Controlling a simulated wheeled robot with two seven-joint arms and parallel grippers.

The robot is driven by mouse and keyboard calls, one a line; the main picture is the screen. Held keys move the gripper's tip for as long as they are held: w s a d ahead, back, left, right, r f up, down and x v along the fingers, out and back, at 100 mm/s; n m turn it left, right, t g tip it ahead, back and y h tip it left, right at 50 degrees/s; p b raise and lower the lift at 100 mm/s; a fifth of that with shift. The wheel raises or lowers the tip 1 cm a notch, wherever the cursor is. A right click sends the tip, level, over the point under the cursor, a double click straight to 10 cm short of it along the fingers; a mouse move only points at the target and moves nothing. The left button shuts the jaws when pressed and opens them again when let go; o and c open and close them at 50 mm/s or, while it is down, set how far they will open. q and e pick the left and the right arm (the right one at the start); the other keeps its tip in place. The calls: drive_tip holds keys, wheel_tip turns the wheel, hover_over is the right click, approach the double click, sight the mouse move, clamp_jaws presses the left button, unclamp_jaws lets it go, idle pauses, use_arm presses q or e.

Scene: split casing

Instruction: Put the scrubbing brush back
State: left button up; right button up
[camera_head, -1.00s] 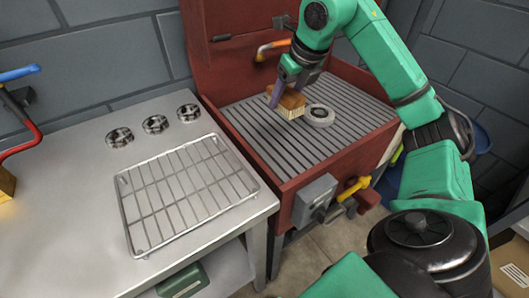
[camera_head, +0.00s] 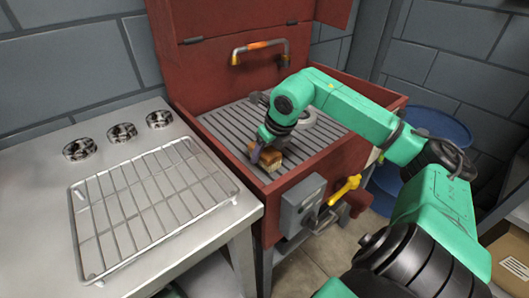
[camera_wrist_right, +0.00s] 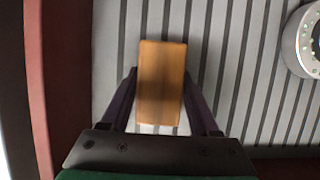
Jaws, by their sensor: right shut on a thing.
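The scrubbing brush (camera_head: 270,157) has a brown wooden back and pale bristles. My right gripper (camera_head: 262,150) is shut on it, near the front left corner of the red wash basin (camera_head: 330,163). In the right wrist view the brush's wooden back (camera_wrist_right: 161,82) lies between the two dark fingers (camera_wrist_right: 160,100), above the grey slatted floor. I cannot tell whether the bristles touch the slats. My left gripper is not in view.
A grey metal ring (camera_head: 306,119) lies on the slats behind my right arm. A wire rack (camera_head: 150,205) and several dark round parts (camera_head: 122,132) are on the steel table at left. A faucet with an orange grip (camera_head: 257,46) is at the basin's back. A blue drum (camera_head: 435,126) stands at right.

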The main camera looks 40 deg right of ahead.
sight(266, 149)
drive_tip(key=o, duration=1.3)
drive_tip(key=shift+f, duration=0.1)
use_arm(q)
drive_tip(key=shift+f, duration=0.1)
use_arm(e)
drive_tip(key=shift+r, duration=0.35)
drive_tip(key=b+v, duration=0.1)
drive_tip(key=v, duration=0.4)
drive_tip(key=shift+s+r, duration=0.15)
drive_tip(key=shift+r, duration=0.15)
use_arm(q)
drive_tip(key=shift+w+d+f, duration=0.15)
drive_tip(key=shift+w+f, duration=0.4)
use_arm(e)
drive_tip(key=v, duration=0.6)
